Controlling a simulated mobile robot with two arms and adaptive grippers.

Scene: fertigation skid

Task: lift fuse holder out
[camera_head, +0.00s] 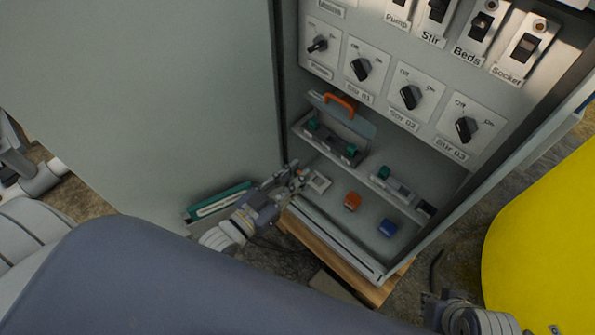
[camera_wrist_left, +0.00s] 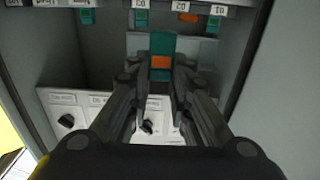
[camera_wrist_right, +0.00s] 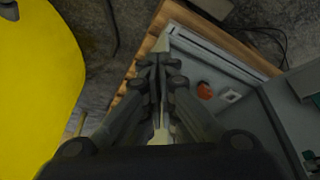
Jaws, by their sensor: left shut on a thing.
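My left gripper (camera_head: 296,176) is at the lower left of the open cabinet. In the left wrist view its two fingers close around a teal fuse holder (camera_wrist_left: 161,45) with an orange patch (camera_wrist_left: 161,62). The holder stands clear in front of a grey surface; in the head view it is mostly hidden by the fingers. Other teal pieces (camera_wrist_left: 87,16) sit along a labelled row at the top of the left wrist view. My right gripper (camera_head: 438,298) is low at the right, outside the cabinet. In its wrist view its fingers (camera_wrist_right: 160,62) lie together and look empty.
An orange block (camera_head: 352,201) and a blue block (camera_head: 387,228) lie on the cabinet floor. A hinged cover with an orange handle (camera_head: 340,103) stands above the rail. Black knobs (camera_head: 411,97) line the panel. A yellow tank (camera_head: 545,235) stands at the right.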

